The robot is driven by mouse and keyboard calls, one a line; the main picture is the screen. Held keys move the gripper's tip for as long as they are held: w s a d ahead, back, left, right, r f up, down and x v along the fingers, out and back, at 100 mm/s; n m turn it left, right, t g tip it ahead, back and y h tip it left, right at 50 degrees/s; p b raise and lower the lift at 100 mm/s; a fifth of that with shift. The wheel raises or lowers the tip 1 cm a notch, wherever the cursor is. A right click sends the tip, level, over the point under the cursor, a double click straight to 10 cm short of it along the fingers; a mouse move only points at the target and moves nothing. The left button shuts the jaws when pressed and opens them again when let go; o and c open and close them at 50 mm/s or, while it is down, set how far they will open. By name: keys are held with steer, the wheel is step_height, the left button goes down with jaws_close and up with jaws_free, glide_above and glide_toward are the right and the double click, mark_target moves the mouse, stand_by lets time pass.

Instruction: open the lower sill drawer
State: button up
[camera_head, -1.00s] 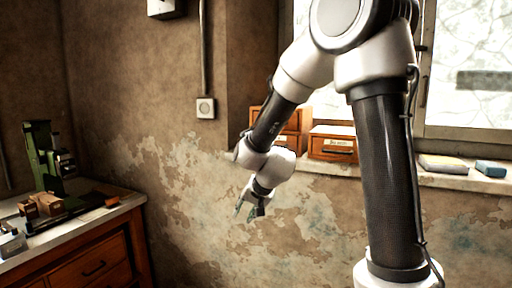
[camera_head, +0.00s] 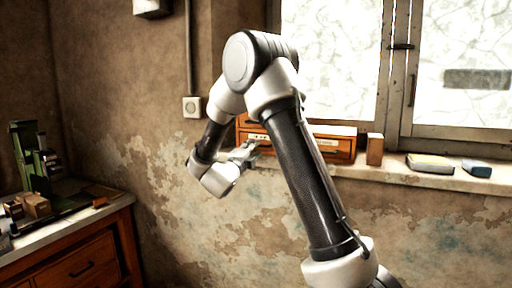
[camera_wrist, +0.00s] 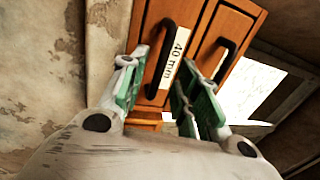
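The wrist view shows two wooden drawer fronts, turned nearly on their side. The left one, the lower drawer (camera_wrist: 147,35), has a dark bow handle (camera_wrist: 154,80) beside a "40 mm" label. The right one, the upper drawer (camera_wrist: 232,28), has its own dark handle (camera_wrist: 222,62). Both look closed. My gripper (camera_wrist: 160,85) is open, its green-padded fingers apart, with the lower handle between them in the picture; contact is not visible.
The drawers stand on the window sill (camera_head: 395,172). A wooden block (camera_head: 375,149), a pale packet (camera_head: 430,163) and a blue block (camera_head: 477,168) sit to the right. A workbench (camera_head: 90,240) with a green press (camera_head: 30,155) stands at left. The wall below the sill is clear.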

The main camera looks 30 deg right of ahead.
steer(key=shift+x, duration=1.95)
steer(key=shift+c, duration=0.2)
jaws_close()
